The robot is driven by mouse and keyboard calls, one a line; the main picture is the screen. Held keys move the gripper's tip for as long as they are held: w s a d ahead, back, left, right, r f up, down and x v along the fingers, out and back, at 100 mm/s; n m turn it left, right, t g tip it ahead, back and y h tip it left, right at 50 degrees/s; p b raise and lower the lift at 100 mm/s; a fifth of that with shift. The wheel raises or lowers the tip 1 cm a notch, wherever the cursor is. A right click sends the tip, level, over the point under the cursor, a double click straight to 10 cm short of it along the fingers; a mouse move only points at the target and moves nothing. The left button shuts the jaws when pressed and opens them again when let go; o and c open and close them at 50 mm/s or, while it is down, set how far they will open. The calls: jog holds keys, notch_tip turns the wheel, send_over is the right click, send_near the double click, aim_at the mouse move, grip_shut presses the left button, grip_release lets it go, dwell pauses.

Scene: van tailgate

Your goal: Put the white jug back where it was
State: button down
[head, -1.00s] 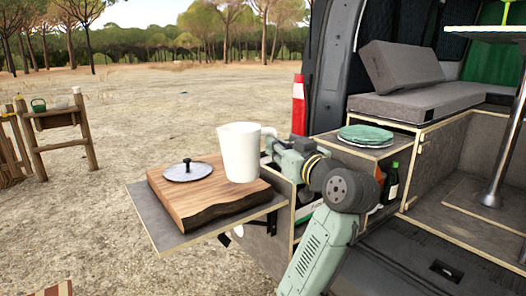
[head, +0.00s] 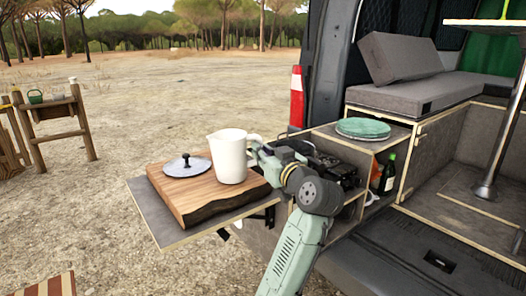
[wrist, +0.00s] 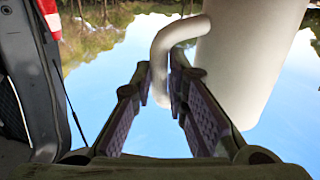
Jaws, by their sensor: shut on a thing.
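My gripper (head: 257,147) reaches in from the right and is shut on the jug's handle. In the wrist view, the fingers (wrist: 162,92) close on the curved white handle (wrist: 178,30), with the jug's body (wrist: 255,60) to the right. The fingertips are mostly hidden in the head view.
A grey lid with a black knob (head: 187,165) lies on the board's left part. The board sits on a fold-out shelf (head: 160,222). Right of it are a black stove (head: 338,172), a green plate (head: 362,128) and a dark bottle (head: 388,175) in the van unit.

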jog(key=c, duration=1.6)
grip_release()
jog(key=shift+f, duration=0.1)
